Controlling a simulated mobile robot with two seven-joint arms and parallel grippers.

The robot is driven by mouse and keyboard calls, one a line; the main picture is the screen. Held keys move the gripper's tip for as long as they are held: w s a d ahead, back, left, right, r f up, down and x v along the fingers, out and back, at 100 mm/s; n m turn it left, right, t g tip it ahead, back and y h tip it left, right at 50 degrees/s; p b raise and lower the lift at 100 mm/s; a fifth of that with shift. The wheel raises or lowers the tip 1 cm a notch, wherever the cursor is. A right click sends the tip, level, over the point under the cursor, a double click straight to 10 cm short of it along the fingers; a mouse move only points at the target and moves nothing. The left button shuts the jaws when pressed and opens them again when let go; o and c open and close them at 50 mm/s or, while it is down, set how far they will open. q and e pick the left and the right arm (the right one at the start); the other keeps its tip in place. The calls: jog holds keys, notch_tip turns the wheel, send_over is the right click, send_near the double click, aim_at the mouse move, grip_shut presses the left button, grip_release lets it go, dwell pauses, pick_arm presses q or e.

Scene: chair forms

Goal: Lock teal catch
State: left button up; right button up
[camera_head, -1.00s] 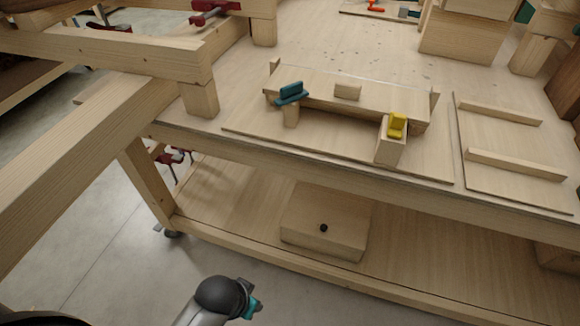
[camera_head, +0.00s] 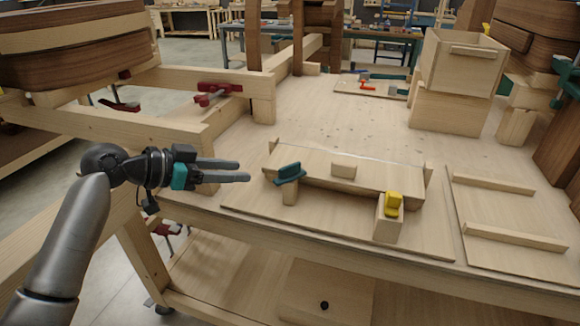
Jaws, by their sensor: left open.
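The teal catch (camera_head: 289,172) sits on top of a small wooden post at the left end of a wooden fixture (camera_head: 375,176) on the bench. It lies at a slant, its right end higher in the picture. A yellow catch (camera_head: 393,203) stands on a block at the fixture's right front. My left gripper (camera_head: 243,171) is to the left of the teal catch, with its fingers pointing right toward it. It is open and empty, and a small gap shows between its fingertips and the catch. My right gripper is not in view.
A base board (camera_head: 330,226) lies under the fixture. A board with two rails (camera_head: 512,236) lies to the right. Wooden boxes (camera_head: 455,105) stand at the back right. A timber frame with red clamps (camera_head: 218,92) is at the back left. The bench middle is clear.

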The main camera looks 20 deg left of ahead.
aim_at(289, 166)
pick_arm(q)
jog(key=x, duration=0.5)
jog(key=r+x, duration=0.1)
jog(key=x, duration=0.4)
jog(key=w+x, duration=0.1)
jog(key=x, duration=0.3)
jog(key=shift+w+d+r+b, duration=0.1)
jog(key=shift+w+d+b, duration=0.1)
jog(key=shift+d+b, duration=0.1)
jog(key=shift+a, duration=0.1)
grip_shut()
